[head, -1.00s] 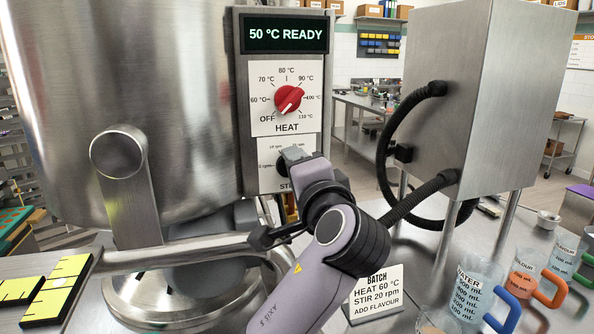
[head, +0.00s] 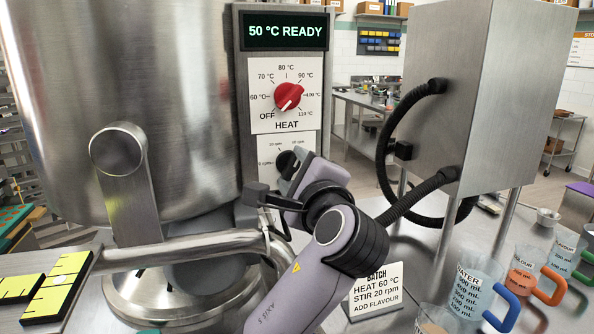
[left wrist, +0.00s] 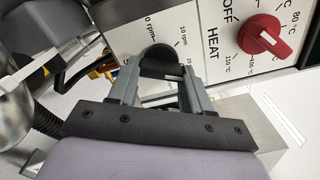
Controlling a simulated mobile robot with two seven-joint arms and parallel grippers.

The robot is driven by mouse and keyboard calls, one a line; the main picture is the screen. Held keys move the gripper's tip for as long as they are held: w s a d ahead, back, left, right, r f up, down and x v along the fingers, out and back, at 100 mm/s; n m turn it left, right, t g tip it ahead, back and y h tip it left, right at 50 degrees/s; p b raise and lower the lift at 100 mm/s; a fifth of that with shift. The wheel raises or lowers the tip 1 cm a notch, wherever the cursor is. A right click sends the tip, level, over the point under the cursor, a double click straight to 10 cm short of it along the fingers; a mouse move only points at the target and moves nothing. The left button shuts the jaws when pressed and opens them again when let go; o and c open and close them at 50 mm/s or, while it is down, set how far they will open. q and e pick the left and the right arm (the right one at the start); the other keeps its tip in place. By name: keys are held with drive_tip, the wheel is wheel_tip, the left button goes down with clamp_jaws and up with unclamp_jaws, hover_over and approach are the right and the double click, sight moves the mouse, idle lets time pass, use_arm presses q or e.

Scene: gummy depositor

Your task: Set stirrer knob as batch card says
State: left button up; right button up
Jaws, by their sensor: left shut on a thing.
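The black stirrer knob (left wrist: 160,62) sits between the two fingers of my left gripper (left wrist: 157,80) in the left wrist view. The fingers are shut on it. In the head view my left gripper (head: 296,176) is at the lower dial plate (head: 268,150), and the knob (head: 284,162) shows partly behind it. The knob's pointer is hidden, so its setting cannot be told. The batch card (head: 376,291) reads HEAT 60 °C, STIR 20 rpm, ADD FLAVOUR. My right gripper is not in view.
The red heat knob (head: 289,96) is just above, with its white mark toward the lower left. The display (head: 286,31) reads 50 °C READY. The steel kettle (head: 120,90) is left; a steel cabinet (head: 465,95) with black hoses is right. Measuring jugs (head: 470,290) stand at the right.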

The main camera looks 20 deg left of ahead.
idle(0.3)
use_arm(q)
drive_tip(key=o, duration=1.1)
drive_tip(key=shift+c, duration=0.2)
drive_tip(key=b+v, duration=0.1)
drive_tip(key=v, duration=0.6)
drive_tip(key=shift+s+d, duration=0.1)
